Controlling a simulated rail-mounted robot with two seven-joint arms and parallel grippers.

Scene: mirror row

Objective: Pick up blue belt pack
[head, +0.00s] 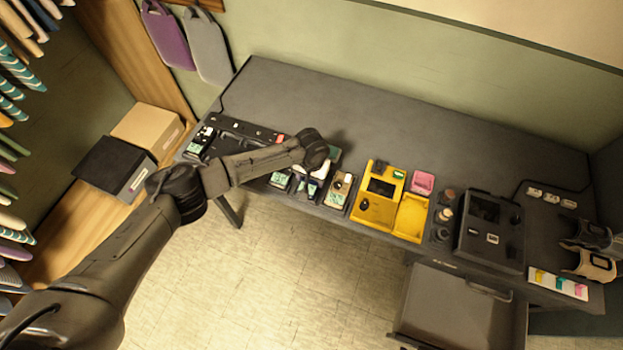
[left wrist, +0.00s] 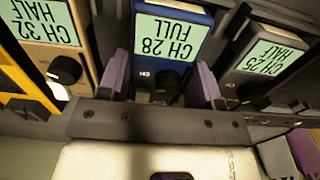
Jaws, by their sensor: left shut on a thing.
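The blue belt pack (left wrist: 172,45) shows in the left wrist view, its screen reading CH 28 FULL. My left gripper (left wrist: 162,82) is shut on it, one purple pad on each side. In the head view the left gripper (head: 315,158) is over the row of packs near the table's front edge, and it partly hides the blue pack (head: 309,189). I cannot tell whether the pack is off its seat. A tan pack, CH 32 HALF (left wrist: 45,25), stands on one side and a dark pack, CH 25 HALF (left wrist: 262,58), on the other.
A yellow open case (head: 378,209) stands right of the packs, then a pink item (head: 423,183) and a dark console (head: 490,232). A drawer (head: 460,305) is pulled out below. Boxes (head: 148,130) sit on a shelf at left. The table's back is clear.

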